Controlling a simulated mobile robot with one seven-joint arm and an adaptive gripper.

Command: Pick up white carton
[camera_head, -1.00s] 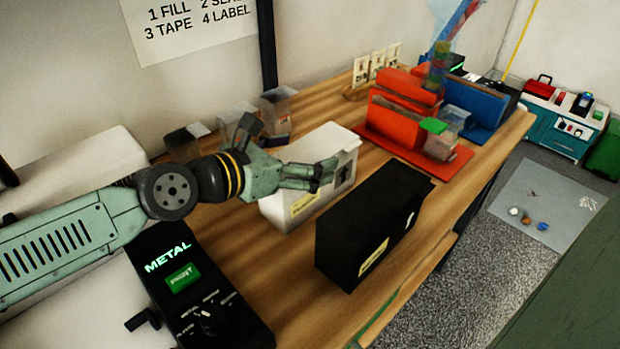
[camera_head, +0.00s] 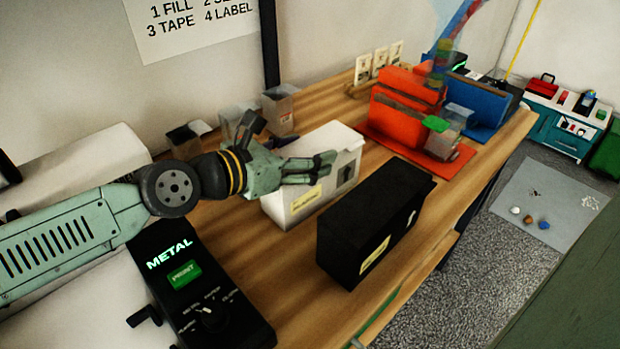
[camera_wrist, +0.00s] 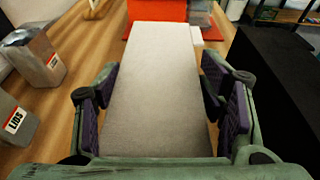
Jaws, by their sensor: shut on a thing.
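The white carton (camera_head: 345,150) stands on the wooden bench in the head view, with a yellowish label on its near side and a dark mark on its end. In the wrist view its pale top (camera_wrist: 155,85) fills the middle between my two fingers. My gripper (camera_head: 325,165) is at the carton's upper part; in the wrist view the gripper (camera_wrist: 158,105) has one purple-padded finger on each side of it. It is shut on the carton. Whether the carton's base touches the bench is hard to tell.
A black carton (camera_head: 372,222) stands close on the right of the white one. The label printer marked METAL (camera_head: 205,290) is at the near left. Clear bins (camera_head: 281,108) stand by the wall. Red holders (camera_head: 405,110) and a blue holder (camera_head: 478,105) are farther along the bench (camera_head: 270,245).

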